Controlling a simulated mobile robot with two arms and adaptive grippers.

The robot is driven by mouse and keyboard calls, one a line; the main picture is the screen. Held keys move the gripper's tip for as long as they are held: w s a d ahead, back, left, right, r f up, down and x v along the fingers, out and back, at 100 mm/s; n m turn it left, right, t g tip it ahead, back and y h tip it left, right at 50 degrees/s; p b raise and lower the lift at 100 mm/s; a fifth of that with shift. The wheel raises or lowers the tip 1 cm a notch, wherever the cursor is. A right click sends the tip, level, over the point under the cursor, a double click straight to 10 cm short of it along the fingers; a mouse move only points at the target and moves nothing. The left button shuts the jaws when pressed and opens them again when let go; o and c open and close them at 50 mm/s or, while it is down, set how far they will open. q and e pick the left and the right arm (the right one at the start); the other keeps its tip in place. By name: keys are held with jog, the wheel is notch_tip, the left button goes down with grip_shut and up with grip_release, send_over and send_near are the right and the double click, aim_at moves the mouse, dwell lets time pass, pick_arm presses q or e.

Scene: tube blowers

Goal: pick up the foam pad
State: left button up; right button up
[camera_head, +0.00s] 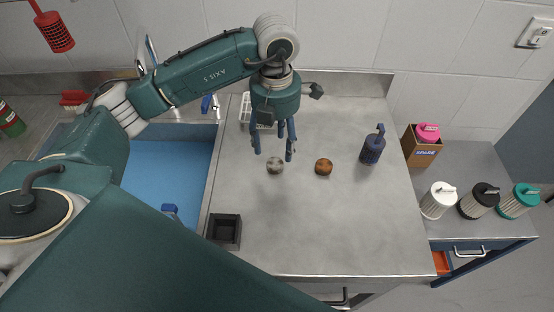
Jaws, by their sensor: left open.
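No item here is plainly a foam pad. Two small roundish pieces lie on the grey counter: a mottled grey one (276,165) and a brown one (323,166) to its right. I cannot tell from this view whether either is the foam pad. My left gripper (273,154) points down with its blue fingers apart and empty, just behind the grey piece in the picture. I cannot tell its height above the counter. My right gripper is out of view.
A dark blue tube blower (372,147) stands at the right of the counter (320,230). A dark square tray (224,232) sits near the blue sink (170,165). A white rack (247,108) is partly hidden behind my gripper. A box marked SPARE (421,152) and several canisters stand further right.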

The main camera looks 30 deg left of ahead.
aim_at(275, 163)
pick_arm(q)
jog(key=shift+s+f, duration=0.15)
jog(key=shift+f, duration=0.6)
notch_tip(275, 163, down, 4)
jog(key=shift+f+p, duration=0.15)
jog(key=shift+p, duration=1.1)
jog(key=shift+f, duration=0.5)
jog(key=c, duration=0.8)
jog(key=shift+c, duration=0.4)
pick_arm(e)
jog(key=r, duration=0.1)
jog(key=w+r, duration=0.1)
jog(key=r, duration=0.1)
